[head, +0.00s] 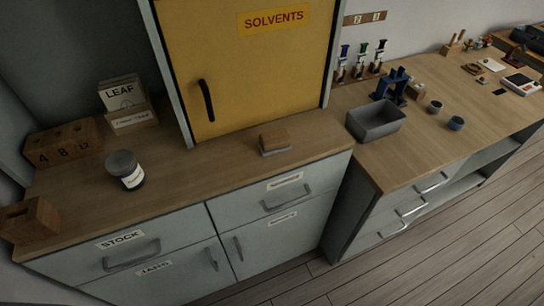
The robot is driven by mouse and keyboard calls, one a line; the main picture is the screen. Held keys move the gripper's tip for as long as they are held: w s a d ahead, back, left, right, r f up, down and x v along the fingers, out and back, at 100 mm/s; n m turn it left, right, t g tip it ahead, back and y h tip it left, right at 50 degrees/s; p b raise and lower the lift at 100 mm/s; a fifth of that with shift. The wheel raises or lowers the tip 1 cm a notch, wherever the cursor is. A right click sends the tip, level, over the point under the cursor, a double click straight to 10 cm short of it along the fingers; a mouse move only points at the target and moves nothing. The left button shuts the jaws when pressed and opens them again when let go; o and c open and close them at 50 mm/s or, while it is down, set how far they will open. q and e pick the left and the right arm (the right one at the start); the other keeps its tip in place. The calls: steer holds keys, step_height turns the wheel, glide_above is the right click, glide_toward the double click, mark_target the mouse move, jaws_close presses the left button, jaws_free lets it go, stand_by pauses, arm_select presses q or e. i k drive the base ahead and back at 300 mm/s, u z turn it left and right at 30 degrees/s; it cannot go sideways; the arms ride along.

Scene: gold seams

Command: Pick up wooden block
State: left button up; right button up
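A small brown wooden block (274,135) with a pale grey layer under it lies on the wooden counter in front of the yellow cabinet. A wooden holder (65,143) marked 4, 8 and 12 stands at the back left of the counter. Another wooden piece with a dark opening (32,218) sits at the front left end. I cannot tell from the picture alone which of these the task means. Neither of my grippers shows in the head view.
The yellow SOLVENTS cabinet (245,65) rises at the back. A grey open bin (376,121) is on the right bench.

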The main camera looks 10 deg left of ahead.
mark_target(270, 143)
steer(key=z, duration=0.4)
steer(key=i, duration=0.55)
steer(key=u, duration=1.35)
